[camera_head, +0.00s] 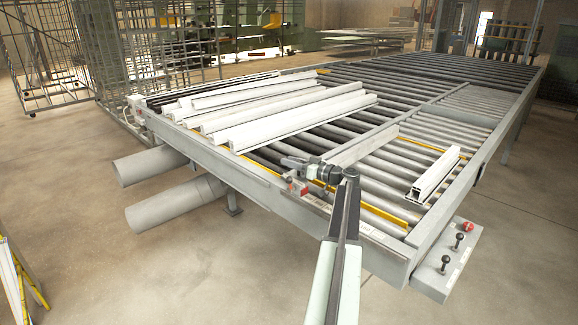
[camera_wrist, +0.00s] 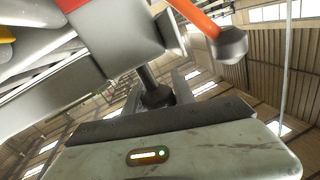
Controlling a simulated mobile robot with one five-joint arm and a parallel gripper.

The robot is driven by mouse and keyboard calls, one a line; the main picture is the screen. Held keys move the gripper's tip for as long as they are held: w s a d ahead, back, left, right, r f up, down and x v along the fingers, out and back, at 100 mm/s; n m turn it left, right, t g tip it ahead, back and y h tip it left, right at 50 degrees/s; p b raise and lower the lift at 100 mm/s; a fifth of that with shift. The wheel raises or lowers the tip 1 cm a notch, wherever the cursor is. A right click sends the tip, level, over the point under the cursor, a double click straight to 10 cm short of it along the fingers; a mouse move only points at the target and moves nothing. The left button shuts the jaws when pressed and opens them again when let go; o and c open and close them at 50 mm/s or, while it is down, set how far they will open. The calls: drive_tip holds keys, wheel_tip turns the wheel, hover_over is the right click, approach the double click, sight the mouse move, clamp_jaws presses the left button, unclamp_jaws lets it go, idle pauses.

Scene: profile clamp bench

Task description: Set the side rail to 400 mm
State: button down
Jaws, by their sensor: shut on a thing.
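The side rail (camera_head: 362,146) is a grey bar lying across the rollers; its near end is beside my gripper in the head view. My gripper (camera_head: 296,163) is at the table's near edge, at the end of my arm. In the wrist view my gripper (camera_wrist: 160,97) is shut on a dark knob (camera_wrist: 153,88) on a short stem under a grey block (camera_wrist: 118,38). Any scale reading is too small to read.
Several white profiles (camera_head: 270,108) lie across the rollers on the left, and a short one (camera_head: 434,175) on the right. A control box (camera_head: 446,262) with dark knobs and a red button is at the near right corner. Two grey tubes (camera_head: 175,200) stick out below.

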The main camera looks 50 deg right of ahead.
drive_tip(key=shift+w+a, duration=0.1)
drive_tip(key=shift+a, duration=0.05)
drive_tip(key=c, duration=1.1)
unclamp_jaws()
drive_tip(key=shift+o, duration=0.2)
drive_tip(key=shift+d, duration=0.2)
drive_tip(key=shift+s, duration=0.2)
drive_tip(key=s, duration=0.7)
drive_tip(key=shift+s+d, duration=0.2)
drive_tip(key=shift+s, duration=0.15)
drive_tip(key=shift+f, duration=0.1)
